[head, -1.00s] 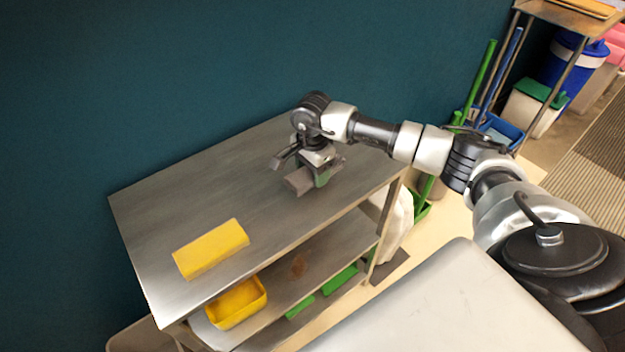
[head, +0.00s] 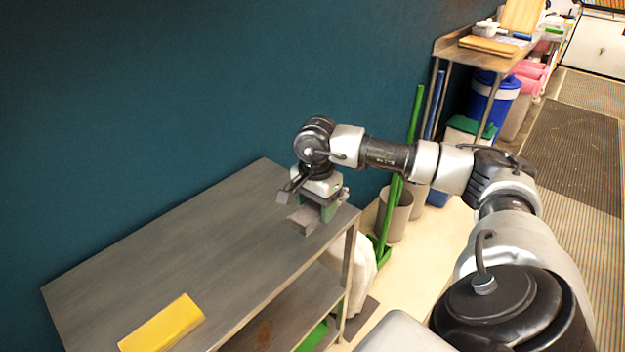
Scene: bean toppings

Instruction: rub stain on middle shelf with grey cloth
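A brown stain (head: 265,334) shows on the middle shelf (head: 295,305) of the metal shelf unit, at the bottom of the view and partly cut off. My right gripper (head: 294,209) is over the far right part of the steel top (head: 190,245), above and apart from the stain. Its two grey fingertips stand apart with nothing clear between them. I cannot make out a separate grey cloth. My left gripper is not in view.
A yellow block-like item (head: 162,324) lies on the steel top at the near left. Something green (head: 314,338) lies below the middle shelf. A grey bin (head: 396,213) and green-handled tool (head: 406,150) stand right of the unit. A teal wall (head: 170,90) runs behind.

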